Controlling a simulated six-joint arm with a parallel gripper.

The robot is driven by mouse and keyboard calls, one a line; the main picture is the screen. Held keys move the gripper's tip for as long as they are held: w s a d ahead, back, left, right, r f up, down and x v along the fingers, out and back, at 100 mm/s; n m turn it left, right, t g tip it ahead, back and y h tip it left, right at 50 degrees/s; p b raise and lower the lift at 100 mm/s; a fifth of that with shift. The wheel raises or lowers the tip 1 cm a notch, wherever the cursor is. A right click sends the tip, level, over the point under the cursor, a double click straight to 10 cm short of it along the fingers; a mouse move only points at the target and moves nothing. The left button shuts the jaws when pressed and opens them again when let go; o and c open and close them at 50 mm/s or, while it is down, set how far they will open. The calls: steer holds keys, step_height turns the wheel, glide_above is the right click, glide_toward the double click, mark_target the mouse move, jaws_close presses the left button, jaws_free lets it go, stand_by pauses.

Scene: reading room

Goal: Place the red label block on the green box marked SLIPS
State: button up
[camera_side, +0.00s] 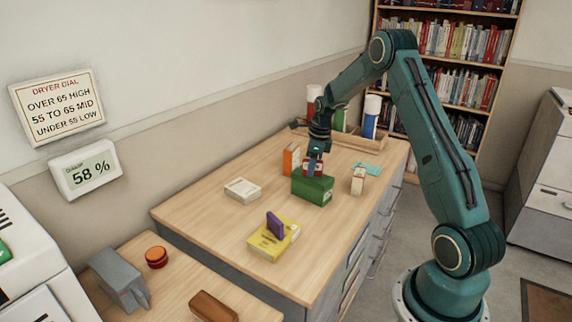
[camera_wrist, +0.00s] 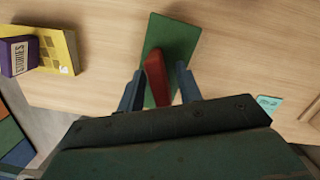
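The green box (camera_side: 313,191) stands on the wooden table in the side view; its marking cannot be read. In the wrist view its green top (camera_wrist: 172,38) lies under my gripper. The red label block (camera_wrist: 156,78) stands at the green box's top, between my fingers, and looks to rest on it. In the side view the red block (camera_side: 319,169) is partly hidden behind a finger. My gripper (camera_wrist: 158,84) points down over the box, its fingers on either side of the block with small gaps showing, so it looks open. It also shows in the side view (camera_side: 314,167).
A yellow box (camera_side: 273,240) carries a purple block (camera_side: 275,226) marked STORIES. A cream box (camera_side: 242,190), an orange block (camera_side: 291,158), a small pale block (camera_side: 358,181) and a teal card (camera_side: 367,168) lie nearby. A wooden tray (camera_side: 352,141) with bottles stands behind. The table's front left is clear.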

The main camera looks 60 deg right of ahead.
step_height(320, 180, up, 12)
steer(key=s, duration=0.1)
steer(key=shift+s+d, duration=0.35)
stand_by(0.4)
steer(key=shift+a, duration=0.1)
steer(key=s+a+r+n+t+h, duration=0.1)
steer(key=s+a+r+n, duration=0.4)
steer(key=a+n, duration=0.4)
steer(key=s+a+r+n+t, duration=0.1)
steer(key=s+a+r+n, duration=0.2)
steer(key=a+r+n, duration=0.6)
steer(key=s+a+f+n+t, duration=0.2)
steer(key=s+a+f+n, duration=0.2)
steer(key=s+a+n, duration=0.8)
steer(key=s+n, duration=0.1)
steer(key=s, duration=0.3)
steer(key=shift+s+a+n, duration=0.2)
steer(key=shift+s+n, duration=0.05)
steer(key=shift+n, duration=0.05)
